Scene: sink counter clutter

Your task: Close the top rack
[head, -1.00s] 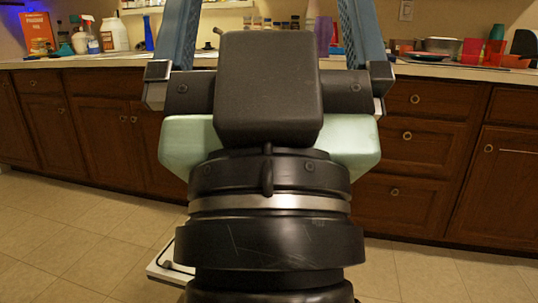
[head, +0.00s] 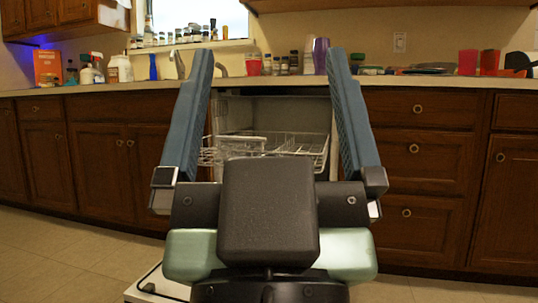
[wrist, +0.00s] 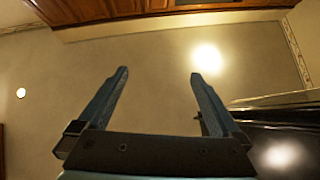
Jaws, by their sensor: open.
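The top rack (head: 308,150) is a white wire rack in the open dishwasher (head: 285,112) under the counter, seen in the head view between and behind my fingers.
The dishwasher door (head: 155,287) is lowered, its white edge showing at the bottom left. Wooden cabinets (head: 100,150) and drawers (head: 420,150) flank the opening. The counter (head: 440,82) above carries bottles, cups and dishes. The tiled floor (head: 60,255) at left is clear.

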